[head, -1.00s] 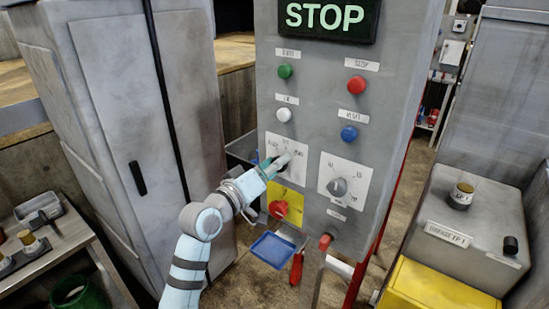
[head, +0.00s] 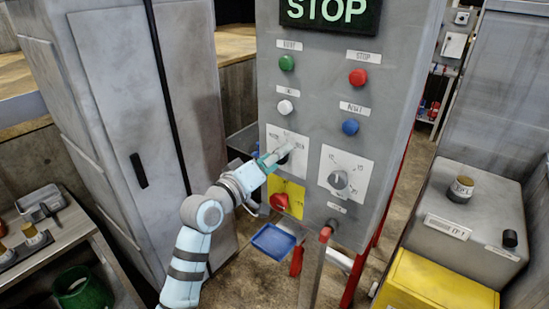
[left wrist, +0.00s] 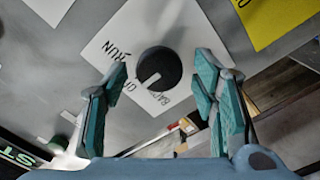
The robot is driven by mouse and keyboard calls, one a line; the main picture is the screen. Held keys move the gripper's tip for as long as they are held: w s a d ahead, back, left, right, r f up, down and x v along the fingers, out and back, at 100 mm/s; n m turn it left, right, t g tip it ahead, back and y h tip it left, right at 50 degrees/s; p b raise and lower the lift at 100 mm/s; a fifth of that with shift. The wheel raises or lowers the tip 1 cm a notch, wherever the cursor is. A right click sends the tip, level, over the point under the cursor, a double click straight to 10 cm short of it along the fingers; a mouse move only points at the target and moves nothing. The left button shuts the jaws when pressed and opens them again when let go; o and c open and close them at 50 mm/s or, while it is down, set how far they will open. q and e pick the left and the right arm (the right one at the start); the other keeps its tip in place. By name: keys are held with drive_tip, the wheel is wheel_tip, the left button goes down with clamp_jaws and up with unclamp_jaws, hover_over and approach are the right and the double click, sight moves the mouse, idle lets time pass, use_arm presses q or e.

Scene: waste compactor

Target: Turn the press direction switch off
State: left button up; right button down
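The press direction switch is a black round knob (left wrist: 159,68) with a white pointer line, on a white label plate (left wrist: 118,32) in the left wrist view. The pointer is aimed down-left in that view, toward the lettering near O and BACK; its exact setting is hard to read. My left gripper (left wrist: 166,108) is open, with its teal fingers spread to either side below the knob and a visible gap around it. In the head view the left gripper (head: 281,155) covers much of the switch and its plate (head: 298,162). My right gripper is not in view.
The panel also holds a green button (head: 286,62), red button (head: 357,77), white button (head: 285,107), blue button (head: 350,127), a grey rotary knob (head: 338,180) and a red knob on a yellow plate (head: 279,202). A tall grey cabinet (head: 110,120) stands at left.

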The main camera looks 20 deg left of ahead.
use_arm(q)
drive_tip(key=v, duration=1.2)
drive_tip(key=shift+d+f, duration=0.1)
